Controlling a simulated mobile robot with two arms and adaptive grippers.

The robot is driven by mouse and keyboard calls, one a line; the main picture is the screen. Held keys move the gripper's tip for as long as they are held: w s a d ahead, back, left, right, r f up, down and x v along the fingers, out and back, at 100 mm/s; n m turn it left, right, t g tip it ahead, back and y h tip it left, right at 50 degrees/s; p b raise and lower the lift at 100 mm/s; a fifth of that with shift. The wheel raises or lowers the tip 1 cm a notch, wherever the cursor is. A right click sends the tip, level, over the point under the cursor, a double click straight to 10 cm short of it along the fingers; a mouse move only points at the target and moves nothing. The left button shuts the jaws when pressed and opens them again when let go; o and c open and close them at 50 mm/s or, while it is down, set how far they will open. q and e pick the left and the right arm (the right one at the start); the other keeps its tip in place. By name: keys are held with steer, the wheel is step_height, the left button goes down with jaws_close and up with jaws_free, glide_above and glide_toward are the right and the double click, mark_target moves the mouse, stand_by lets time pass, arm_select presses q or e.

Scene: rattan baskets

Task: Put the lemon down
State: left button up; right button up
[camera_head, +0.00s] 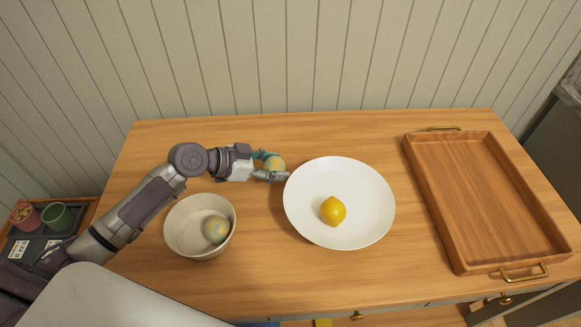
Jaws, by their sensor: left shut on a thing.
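A bright yellow lemon (333,211) lies on the large white plate (368,190). My left gripper (271,167) is just left of the plate's upper left rim. The held fruit does not look like the bright lemon on the plate. Whether it touches the table is hard to tell. My right gripper is not in view.
A wooden tray (480,200) with brass handles stands empty on the right of the wooden table (340,293). The table behind the plate is clear up to the panelled wall. Red and green cups (56,216) stand low at far left, off the table.

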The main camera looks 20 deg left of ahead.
mark_target(289, 170)
arm_select(q)
steer(key=shift+f, duration=0.75)
steer(key=w+d+p, duration=0.2)
steer(key=d, duration=0.1)
steer(key=shift+w+r, duration=0.2)
steer(key=shift+w, duration=0.1)
steer(key=shift+f, duration=0.55)
steer(key=shift+w+f, duration=0.1)
steer(key=shift+f, duration=0.15)
steer(key=shift+f, duration=0.2)
steer(key=o, duration=1.2)
